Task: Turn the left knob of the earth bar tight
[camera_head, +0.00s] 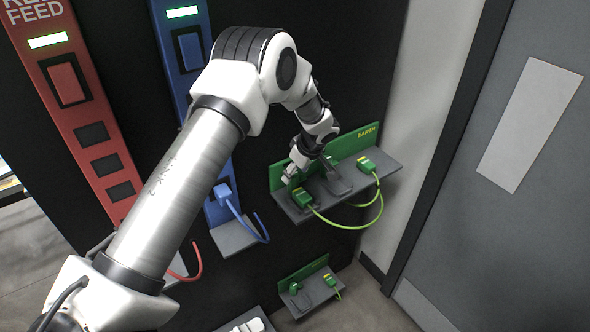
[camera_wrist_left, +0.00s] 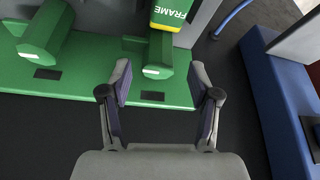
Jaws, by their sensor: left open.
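The green earth bar (camera_head: 345,148), marked EARTH, is on the dark panel right of centre in the head view, above a grey shelf. My left gripper (camera_head: 308,173) is in front of it and hides much of its left and middle part. In the left wrist view the bar's green plate (camera_wrist_left: 85,84) carries several green knobs. My left gripper (camera_wrist_left: 161,82) is open, its fingers at either side of the nearer end of one knob (camera_wrist_left: 153,62). This knob is beside the connector marked FRAME (camera_wrist_left: 170,14); contact cannot be told.
Green connectors with a yellow-green cable (camera_head: 345,226) sit on the shelf. A red column (camera_head: 75,110) and a blue column (camera_head: 186,50) stand to the left. A smaller green bar (camera_head: 303,273) is below. A grey door (camera_head: 490,210) is at the right.

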